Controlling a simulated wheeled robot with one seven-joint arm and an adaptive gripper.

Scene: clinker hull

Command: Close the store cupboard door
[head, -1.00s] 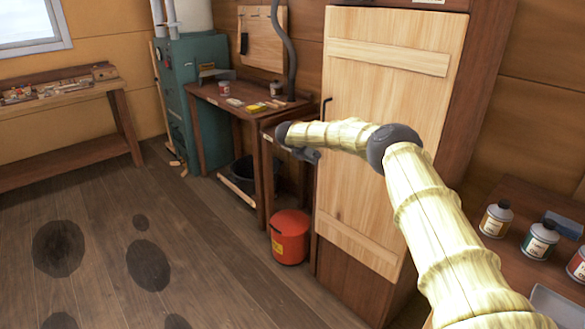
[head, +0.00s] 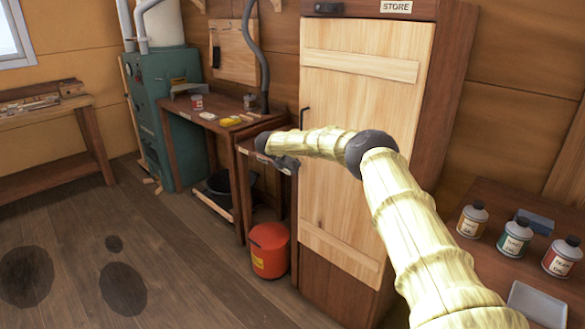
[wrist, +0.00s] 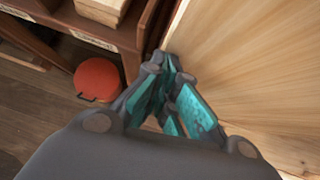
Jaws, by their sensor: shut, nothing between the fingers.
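The store cupboard (head: 452,85) is dark wood with a STORE label at its top. Its door (head: 350,105) is pale planks with two cross battens and a dark handle (head: 303,115) at the left edge. The door looks flush or nearly flush with the front; I cannot tell if a small gap remains. My gripper (head: 288,163) is at the door's left edge, below the handle. In the wrist view my gripper (wrist: 172,65) is shut and empty, with the door (wrist: 250,70) close on its right. Whether it touches the door is unclear.
A red bin (head: 269,250) stands on the floor left of the cupboard, beside a workbench (head: 215,112). A side table (head: 490,255) with several bottles is at the right. A dark latch piece (head: 328,8) sits above the door.

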